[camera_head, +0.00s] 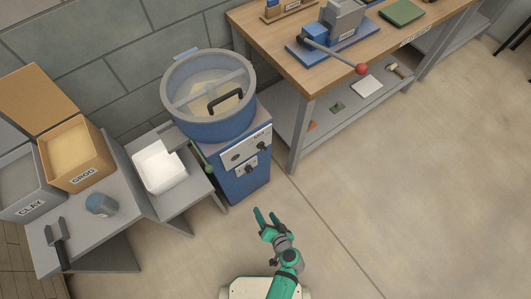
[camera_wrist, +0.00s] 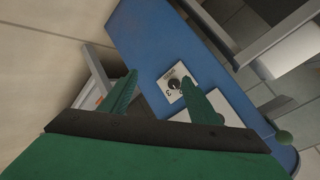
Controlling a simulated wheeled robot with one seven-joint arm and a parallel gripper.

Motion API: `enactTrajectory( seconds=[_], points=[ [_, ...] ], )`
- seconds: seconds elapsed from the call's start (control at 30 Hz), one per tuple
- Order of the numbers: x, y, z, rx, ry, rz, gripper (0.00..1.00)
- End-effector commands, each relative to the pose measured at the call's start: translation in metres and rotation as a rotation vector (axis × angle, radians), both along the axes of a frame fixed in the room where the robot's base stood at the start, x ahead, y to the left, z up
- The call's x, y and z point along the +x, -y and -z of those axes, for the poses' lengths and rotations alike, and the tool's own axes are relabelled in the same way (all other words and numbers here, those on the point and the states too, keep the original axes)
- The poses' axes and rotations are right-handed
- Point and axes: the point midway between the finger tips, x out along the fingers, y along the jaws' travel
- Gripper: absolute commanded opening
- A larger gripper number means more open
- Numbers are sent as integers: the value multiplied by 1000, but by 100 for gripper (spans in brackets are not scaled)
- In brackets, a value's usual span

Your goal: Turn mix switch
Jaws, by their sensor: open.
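A blue mixer (camera_head: 240,185) stands with its round drum on top. Its front has an upper white switch plate (camera_head: 246,146), whose lettering seems to include MIX, and a smaller lower plate (camera_head: 245,168), each with a dark knob. In the wrist view one white plate with a dark round knob (camera_wrist: 174,84) shows between and beyond my fingers; I cannot tell which switch it is. Another white plate (camera_wrist: 208,117) is partly hidden by the right finger. My gripper (camera_head: 266,214) is open and empty, in front of the mixer and apart from it; its fingers (camera_wrist: 158,73) show in the wrist view.
A workbench (camera_head: 293,85) with a blue press and its red-ended lever stands right of the mixer. A grey table (camera_head: 120,222) with clay and grog boxes stands left. A green ball-ended handle (camera_head: 207,168) is at the mixer's left side. The floor at right is clear.

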Motion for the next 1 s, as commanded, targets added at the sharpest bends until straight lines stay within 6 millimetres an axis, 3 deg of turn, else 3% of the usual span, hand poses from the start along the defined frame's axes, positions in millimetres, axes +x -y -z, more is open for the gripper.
enactTrajectory(
  seconds=[0.03, 0.1, 0.33, 0.5, 0.63, 0.77, 1.0],
  points=[
    [23, 4, -1, 56, 30, -11, 56],
    [48, 6, -9, 136, 81, -38, 56],
    [119, 34, -59, 333, 310, -105, 56],
    [143, 55, -91, 398, 440, -129, 56],
    [151, 60, -102, 416, 481, -136, 56],
    [160, 54, -103, 419, 487, -139, 56],
    [192, 29, -103, 419, 484, -140, 56]
  ],
)
